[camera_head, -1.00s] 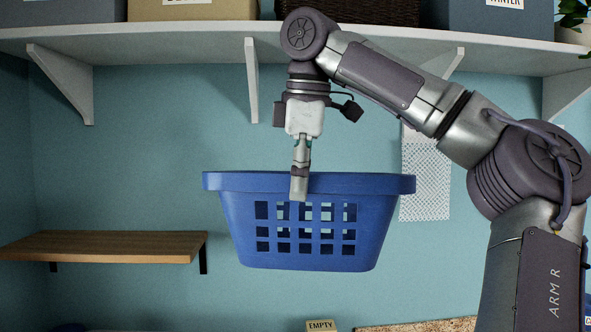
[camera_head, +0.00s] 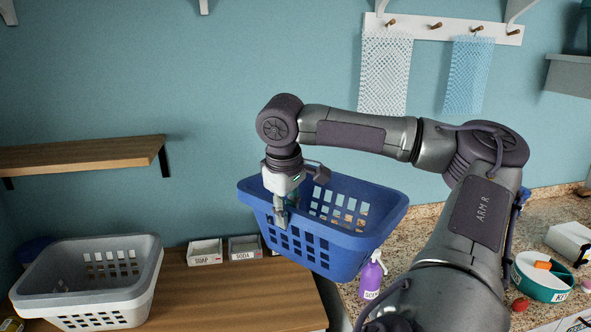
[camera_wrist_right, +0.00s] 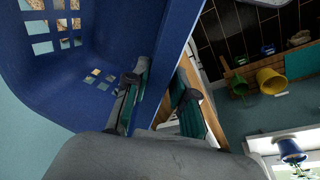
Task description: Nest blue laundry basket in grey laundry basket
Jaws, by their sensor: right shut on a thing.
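The blue laundry basket (camera_head: 352,247) hangs in the air in the head view, slightly tilted, to the right of the grey basket and higher. My right gripper (camera_head: 282,212) is shut on its near left rim. In the right wrist view the fingers (camera_wrist_right: 160,100) straddle the blue basket's wall (camera_wrist_right: 172,60), and the basket's inside fills the left. The grey laundry basket (camera_head: 148,270) stands upright on the wooden counter at the lower left and looks empty. My left gripper is not in view.
Two small boxes labelled SOAP (camera_head: 205,258) and SODA (camera_head: 245,252) stand on the wooden counter (camera_head: 215,295) beside the grey basket. A purple bottle (camera_head: 371,278) stands below the blue basket's right side. A wooden shelf (camera_head: 80,155) juts out above the grey basket.

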